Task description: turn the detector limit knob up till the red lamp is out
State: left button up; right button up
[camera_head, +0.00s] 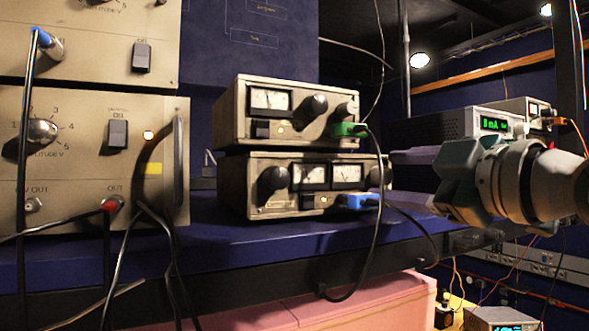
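I cannot tell which knob is the detector limit knob, as no such label is readable. Candidate knobs are a dark knob (314,105) on the upper small instrument (237,112), a dark knob (272,178) on the lower small instrument (234,185), and a metal knob (43,131) on the large beige panel (75,170). I see no lamp clearly lit red; a small lamp (148,135) on the beige panel glows pale amber. My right gripper (450,180), teal, is in front of the instruments at the right, touching no knob that I can see. Its fingertips are not clear. My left gripper is out of view.
A unit with a green display (494,124) stands behind my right arm. Cables hang from the beige panel's red plug (111,204) and from the green plug (346,130) and blue plug (357,201). The blue shelf (290,240) has a dark front edge; a pink block (300,308) is below.

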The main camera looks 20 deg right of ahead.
grip_shut()
dwell(0.5)
